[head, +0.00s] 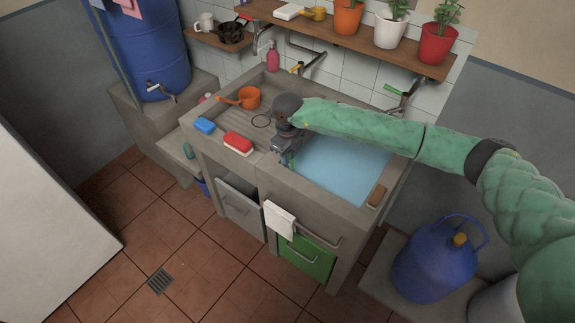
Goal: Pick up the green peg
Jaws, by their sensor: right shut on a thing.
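My right arm comes in from the right, covered in a green sleeve, and reaches over the counter. My right gripper (286,155) points down at the near edge of the water basin. It is shut on the green peg (290,160), of which only a small green strip shows at the fingertips. The rest of the peg is hidden by the gripper. I cannot tell whether the peg touches the counter. My left gripper is not in view.
The basin (345,168) holds blue water. Left of my gripper lie a red-and-white brush (238,142), a blue sponge (204,125) and an orange dipper (249,97). A pink bottle (273,57) stands behind. A white cloth (280,218) hangs in front. A shelf (330,30) holds potted plants.

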